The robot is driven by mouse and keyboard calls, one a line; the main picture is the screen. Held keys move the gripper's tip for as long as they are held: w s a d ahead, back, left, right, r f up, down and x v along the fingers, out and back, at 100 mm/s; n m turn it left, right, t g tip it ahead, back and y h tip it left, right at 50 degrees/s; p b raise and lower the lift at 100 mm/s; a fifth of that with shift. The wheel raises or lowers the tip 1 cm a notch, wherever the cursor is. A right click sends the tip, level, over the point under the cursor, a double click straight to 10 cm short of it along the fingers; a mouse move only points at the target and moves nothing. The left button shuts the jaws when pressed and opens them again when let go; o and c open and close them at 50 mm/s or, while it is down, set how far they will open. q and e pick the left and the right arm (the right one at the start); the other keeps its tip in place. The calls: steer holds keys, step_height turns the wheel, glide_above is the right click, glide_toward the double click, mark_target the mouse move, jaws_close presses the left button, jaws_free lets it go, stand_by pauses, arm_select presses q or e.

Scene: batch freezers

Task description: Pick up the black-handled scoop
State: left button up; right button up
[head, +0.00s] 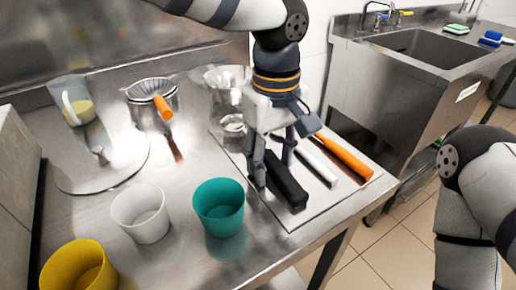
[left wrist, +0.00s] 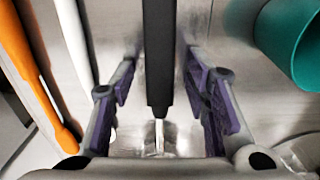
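The black-handled scoop (head: 288,182) lies on a pale mat on the steel table; only its long black handle shows clearly in the head view. My left gripper (head: 273,166) points down over the handle. In the left wrist view the black handle (left wrist: 159,55) runs between the two purple-padded fingers, with a gap on each side. The left gripper (left wrist: 160,75) is open and holds nothing. A metal part shows at the near end of the handle, partly hidden by the gripper. My right arm shows at the right; its gripper is out of view.
A white-handled tool (head: 316,166) and an orange-handled tool (head: 344,157) lie alongside. A teal cup (head: 219,208), white cup (head: 142,213) and yellow cup (head: 78,270) stand left of the mat (head: 292,222). Clear containers (head: 226,90) stand behind; a sink (head: 430,47) is back right.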

arm_select(q)
jaws_close()
steer(key=shift+r, duration=0.1)
